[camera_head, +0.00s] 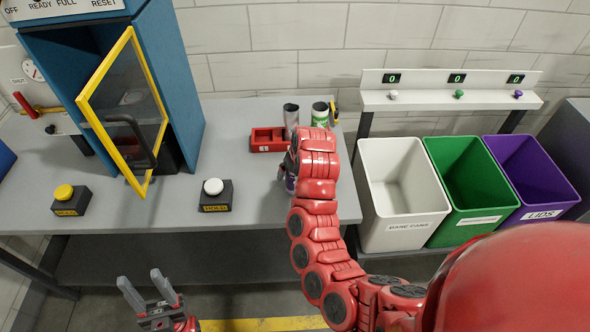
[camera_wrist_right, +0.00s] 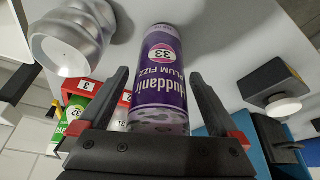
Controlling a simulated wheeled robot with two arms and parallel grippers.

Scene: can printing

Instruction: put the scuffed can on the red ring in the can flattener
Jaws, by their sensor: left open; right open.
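A purple can marked 33 (camera_wrist_right: 163,75) lies between the open fingers of my right gripper (camera_wrist_right: 160,88) in the right wrist view. Its end near the palm looks speckled with pale marks. In the head view my right gripper and arm mostly hide this can (camera_head: 290,184) on the grey table. A bare, wavy, dented silver can (camera_wrist_right: 72,42) is beside it in the wrist view. I cannot tell for certain which can is the scuffed one. My left gripper (camera_head: 142,281) is open and empty, low in front of the table. No red ring is visible.
A blue cabinet (camera_head: 187,80) has its yellow-framed door (camera_head: 122,110) swung open. A white-button box (camera_head: 214,195) and a yellow-button box (camera_head: 70,200) sit on the table (camera_head: 165,215). A red rack (camera_head: 268,140), a green can (camera_head: 320,116) and bins (camera_head: 402,190) are to the right.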

